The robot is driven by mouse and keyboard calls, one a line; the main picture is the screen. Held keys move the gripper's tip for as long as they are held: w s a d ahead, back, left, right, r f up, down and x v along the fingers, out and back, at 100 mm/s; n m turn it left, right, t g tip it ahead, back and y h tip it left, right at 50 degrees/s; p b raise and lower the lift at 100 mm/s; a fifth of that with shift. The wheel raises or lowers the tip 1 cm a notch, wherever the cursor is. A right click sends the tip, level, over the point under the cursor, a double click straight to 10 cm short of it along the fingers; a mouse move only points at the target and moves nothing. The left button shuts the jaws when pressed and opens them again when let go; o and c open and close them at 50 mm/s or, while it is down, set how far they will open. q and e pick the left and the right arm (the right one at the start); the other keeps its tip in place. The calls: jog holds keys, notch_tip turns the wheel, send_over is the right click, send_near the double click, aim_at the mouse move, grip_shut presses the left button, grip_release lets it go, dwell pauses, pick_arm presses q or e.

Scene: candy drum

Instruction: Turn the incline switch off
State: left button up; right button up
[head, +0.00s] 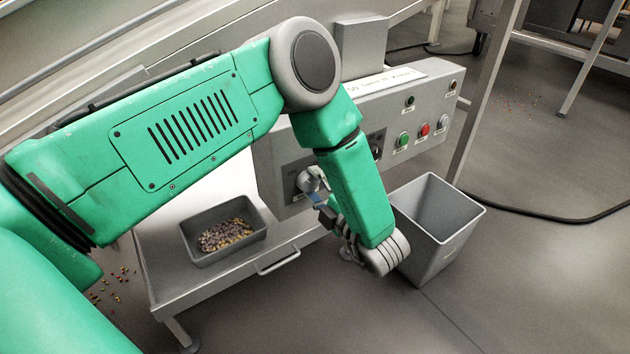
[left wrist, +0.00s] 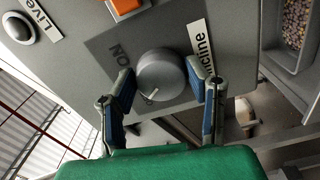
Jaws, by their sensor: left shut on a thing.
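The incline switch is a round grey knob (left wrist: 160,76) on a dark square plate in the left wrist view. An "ON" label and a partly covered label ending in "ncline" flank it. A small mark on the knob points towards the lower left of that view. My left gripper (left wrist: 163,88) has one blue-padded finger on each side of the knob and is shut on it. In the head view the left gripper (head: 317,192) meets the knob (head: 307,180) on the grey control panel; my forearm hides part of the panel. My right gripper is not in view.
The control panel (head: 440,92) carries green and red buttons at the right. A grey tray (head: 209,258) of candy sits on the metal platform at the left. An open grey bin (head: 456,217) stands to the right of my left wrist. Loose candy lies on the floor.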

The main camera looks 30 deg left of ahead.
pick_arm(q)
jog(key=shift+s+d+f+n+p, duration=0.1)
jog(key=shift+s+f+n+p, duration=0.15)
jog(key=shift+n, duration=0.55)
jog(key=o, duration=1.1)
jog(key=shift+o, duration=0.2)
jog(key=shift+w, duration=0.15)
jog(key=shift+r, duration=0.15)
